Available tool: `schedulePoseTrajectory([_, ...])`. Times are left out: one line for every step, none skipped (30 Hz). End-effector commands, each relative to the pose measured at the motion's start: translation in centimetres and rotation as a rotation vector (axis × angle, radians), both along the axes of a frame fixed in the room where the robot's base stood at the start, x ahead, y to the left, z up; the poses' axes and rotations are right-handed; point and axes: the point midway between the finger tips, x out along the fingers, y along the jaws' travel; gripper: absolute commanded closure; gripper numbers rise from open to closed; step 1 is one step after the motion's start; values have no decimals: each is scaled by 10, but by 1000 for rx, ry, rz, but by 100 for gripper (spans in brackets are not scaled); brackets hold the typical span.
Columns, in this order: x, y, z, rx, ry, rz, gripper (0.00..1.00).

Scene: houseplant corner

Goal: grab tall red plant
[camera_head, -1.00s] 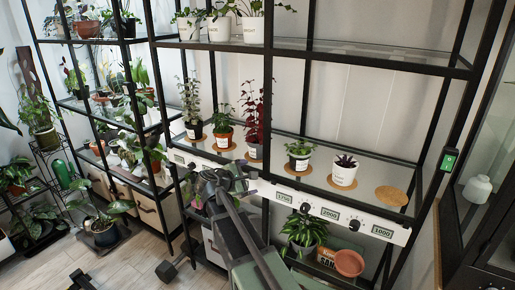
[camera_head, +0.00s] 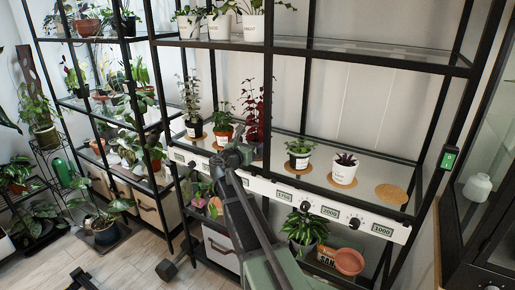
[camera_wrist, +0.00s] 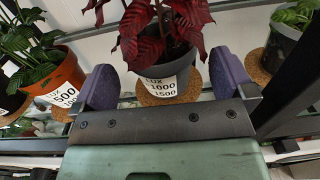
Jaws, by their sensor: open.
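The tall red plant (camera_head: 254,110) stands upright on the middle shelf in the head view, its pot mostly hidden behind my arm. In the wrist view its dark red leaves (camera_wrist: 160,35) rise from a dark grey pot (camera_wrist: 188,82) with a white label reading LUX 1600. The pot sits on a round cork mat (camera_wrist: 150,98). My gripper (camera_wrist: 170,85) is open, with a purple-padded finger on each side of the pot. Gaps show between the pads and the pot. In the head view my gripper (camera_head: 232,155) is at the shelf's front edge.
An orange pot (camera_wrist: 68,76) with a green plant stands to the left. A grey pot (camera_wrist: 284,45) on cork stands to the right, behind a black shelf post (camera_wrist: 292,92). A white dial strip (camera_head: 290,195) runs along the shelf front.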

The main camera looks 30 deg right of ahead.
Motion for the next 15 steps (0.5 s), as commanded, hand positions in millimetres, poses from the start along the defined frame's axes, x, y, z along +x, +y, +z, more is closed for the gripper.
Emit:
schedulePoseTrajectory([6,-9,-2,0,0,-2,0])
schedulePoseTrajectory([10,-14,-3,0,0,-2,0])
schedulePoseTrajectory([14,-21,-3,0,0,-3,0])
schedulePoseTrajectory([17,-26,-2,0,0,-3,0])
schedulePoseTrajectory([19,-30,-2,0,0,-2,0])
schedulePoseTrajectory([20,-34,-2,0,0,-1,0])
schedulePoseTrajectory([21,-35,-2,0,-1,-1,0])
schedulePoseTrajectory([21,-36,-2,0,-1,-1,0])
schedulePoseTrajectory([20,-35,-2,0,-1,-1,0])
schedulePoseTrajectory([20,-35,-2,0,-1,0,0])
schedulePoseTrajectory([20,-35,-2,0,-1,0,0])
schedulePoseTrajectory([20,-35,-2,0,-1,0,0])
schedulePoseTrajectory([20,-35,-2,0,-1,-1,3])
schedulePoseTrajectory([20,-35,-2,0,-1,-1,8])
schedulePoseTrajectory([20,-35,-2,0,-1,-1,14])
